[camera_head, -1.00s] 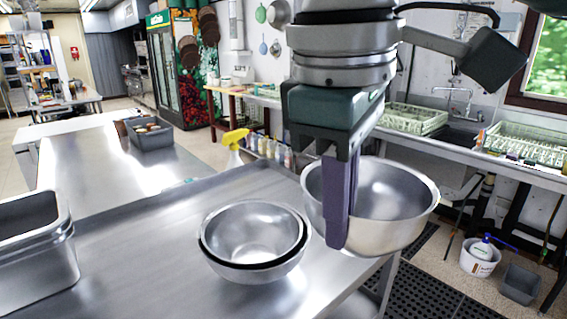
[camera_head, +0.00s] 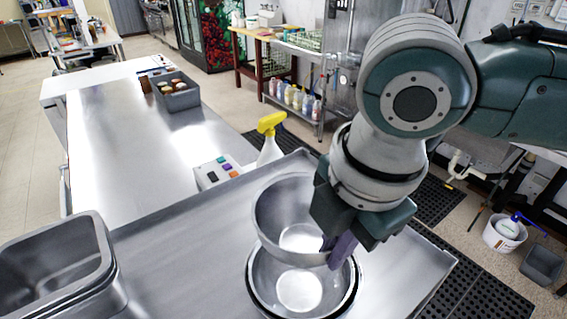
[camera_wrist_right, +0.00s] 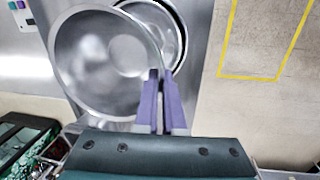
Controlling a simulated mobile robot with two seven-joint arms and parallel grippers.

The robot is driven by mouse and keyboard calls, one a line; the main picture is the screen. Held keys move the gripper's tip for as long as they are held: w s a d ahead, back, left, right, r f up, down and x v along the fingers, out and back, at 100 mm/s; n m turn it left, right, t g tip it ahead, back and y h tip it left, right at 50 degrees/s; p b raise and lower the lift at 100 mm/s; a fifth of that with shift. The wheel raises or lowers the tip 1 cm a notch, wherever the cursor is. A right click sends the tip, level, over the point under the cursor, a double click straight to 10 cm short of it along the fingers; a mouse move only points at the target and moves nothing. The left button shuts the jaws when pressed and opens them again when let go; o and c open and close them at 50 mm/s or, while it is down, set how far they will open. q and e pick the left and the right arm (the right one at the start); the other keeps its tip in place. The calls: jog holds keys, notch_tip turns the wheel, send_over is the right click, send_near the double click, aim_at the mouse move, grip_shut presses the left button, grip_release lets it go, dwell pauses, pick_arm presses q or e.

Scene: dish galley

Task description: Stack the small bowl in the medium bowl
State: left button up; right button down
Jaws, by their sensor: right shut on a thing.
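The small bowl (camera_head: 272,212), steel, hangs from my right gripper (camera_head: 338,248), tilted with its inside toward the head camera. My right gripper is shut on its right-hand rim. The medium bowl (camera_head: 299,291) sits upright on the steel table, nested in a slightly wider bowl (camera_head: 355,297) whose dark gap and rim show around it. The small bowl is above and behind the nested pair and overlaps their far rim in the head view; contact cannot be told. The right wrist view shows the small bowl (camera_wrist_right: 88,70) between the fingers and part of the medium bowl (camera_wrist_right: 168,28) beyond. My left gripper is not in view.
Deep steel pans (camera_head: 55,262) stand at the left of the table. A yellow-topped spray bottle (camera_head: 268,140) and a small control box with buttons (camera_head: 217,172) are behind the bowls. A grey bin (camera_head: 177,93) stands on the far counter. The table between pans and bowls is clear.

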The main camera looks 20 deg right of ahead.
jog(key=shift+f+b, duration=3.7)
jog(key=shift+f, duration=1.05)
jog(key=shift+r+p, duration=0.1)
jog(key=shift+p, duration=0.25)
jog(key=c, duration=1)
grip_release()
jog(key=shift+o, duration=0.2)
notch_tip(320, 180, up, 10)
jog(key=s+b, duration=0.1)
jog(key=shift+s+d, duration=0.2)
jog(key=shift+s, duration=0.1)
